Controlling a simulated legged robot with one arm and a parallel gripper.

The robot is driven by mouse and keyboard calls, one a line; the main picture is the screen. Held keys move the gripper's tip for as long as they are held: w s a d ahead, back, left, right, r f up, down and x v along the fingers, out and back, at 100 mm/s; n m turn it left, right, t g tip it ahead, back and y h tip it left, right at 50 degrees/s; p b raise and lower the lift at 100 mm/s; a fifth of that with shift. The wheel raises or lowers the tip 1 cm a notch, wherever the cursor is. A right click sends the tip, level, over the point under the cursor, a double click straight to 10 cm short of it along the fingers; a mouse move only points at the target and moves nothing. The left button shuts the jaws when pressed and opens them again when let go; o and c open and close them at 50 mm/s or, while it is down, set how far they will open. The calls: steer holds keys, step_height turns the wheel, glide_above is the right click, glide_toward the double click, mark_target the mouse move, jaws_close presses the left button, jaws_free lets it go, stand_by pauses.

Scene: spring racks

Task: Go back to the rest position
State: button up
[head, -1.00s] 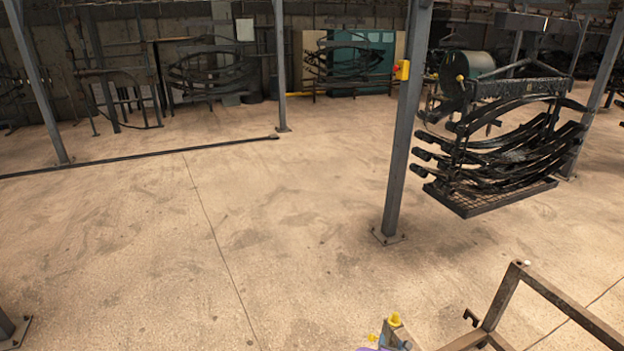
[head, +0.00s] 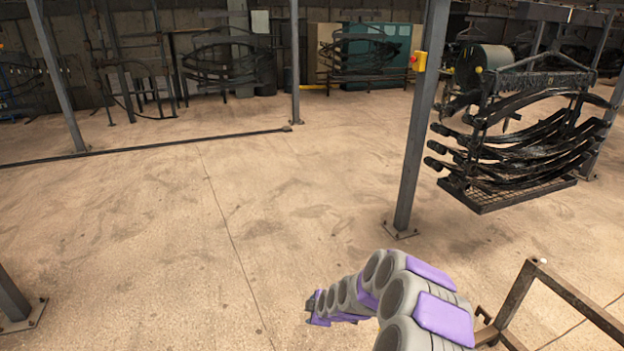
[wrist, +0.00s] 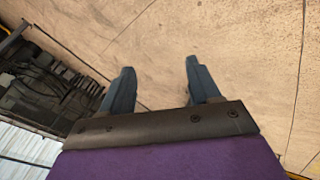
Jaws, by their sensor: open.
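My gripper (wrist: 158,82) shows in the wrist view with its two dark fingers apart and nothing between them. Bare concrete floor (wrist: 225,40) lies beyond the fingertips. In the head view my grey and purple arm rises from the bottom edge, right of the middle, and bends to the left over the floor. The fingers cannot be made out in the head view.
A rusty metal frame (head: 515,308) stands close to my arm at the lower right. A grey post (head: 418,130) stands behind it. A rack of black leaf springs (head: 520,140) hangs at the right. The floor (head: 150,230) at the left is open.

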steer(key=s+r+m+g+b, duration=0.1)
steer(key=s+r+m+g, duration=0.35)
steer(key=s+r, duration=1.1)
steer(key=s+d+r+m+g+h, duration=0.1)
steer(key=s+d+r+m, duration=0.2)
steer(key=s, duration=0.7)
steer(key=s+d+r+m+g+h+b, duration=0.1)
steer(key=s+d+m, duration=0.4)
steer(key=s, duration=0.6)
steer(key=s+d+r+m+g+h+b, duration=0.1)
steer(key=s+d+r+m, duration=0.3)
steer(key=s, duration=0.7)
steer(key=shift+d+r+g+h, duration=0.3)
steer(key=shift+d+g, duration=0.05)
steer(key=shift+d, duration=0.35)
